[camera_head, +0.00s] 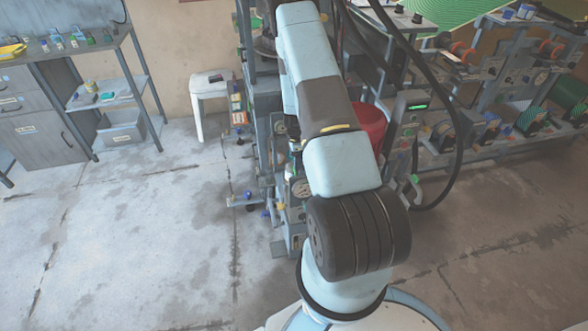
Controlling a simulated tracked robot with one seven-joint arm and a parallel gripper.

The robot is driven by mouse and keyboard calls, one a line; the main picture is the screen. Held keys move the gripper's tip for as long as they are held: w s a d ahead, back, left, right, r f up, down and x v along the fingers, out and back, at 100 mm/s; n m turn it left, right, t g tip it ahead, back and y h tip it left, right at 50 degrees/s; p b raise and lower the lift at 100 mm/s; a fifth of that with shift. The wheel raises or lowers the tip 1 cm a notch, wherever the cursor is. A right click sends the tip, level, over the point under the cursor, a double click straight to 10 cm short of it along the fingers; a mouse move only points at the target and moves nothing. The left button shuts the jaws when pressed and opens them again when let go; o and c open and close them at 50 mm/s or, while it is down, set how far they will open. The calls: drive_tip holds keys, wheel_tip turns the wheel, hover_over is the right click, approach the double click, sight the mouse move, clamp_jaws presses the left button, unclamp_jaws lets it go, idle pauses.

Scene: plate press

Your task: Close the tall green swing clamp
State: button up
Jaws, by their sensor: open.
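My arm stretches up the middle of the head camera view, over a grey press machine (268,103). My gripper is not in view; I see only arm links, and the far end runs to the top edge. I cannot make out a tall green swing clamp. A small green part (415,178) shows low on the machine's right side, too small to tell what it is. The arm hides much of the machine's middle.
A red rounded part (371,122) shows behind the arm, beside a box with a lit green display (416,107). A black hose (459,130) loops at the right. A white stool (207,88) and a grey workbench (70,58) stand left. The left floor is clear.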

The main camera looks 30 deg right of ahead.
drive_tip(key=shift+f, duration=3.05)
drive_tip(key=shift+w, duration=0.1)
drive_tip(key=c, duration=1)
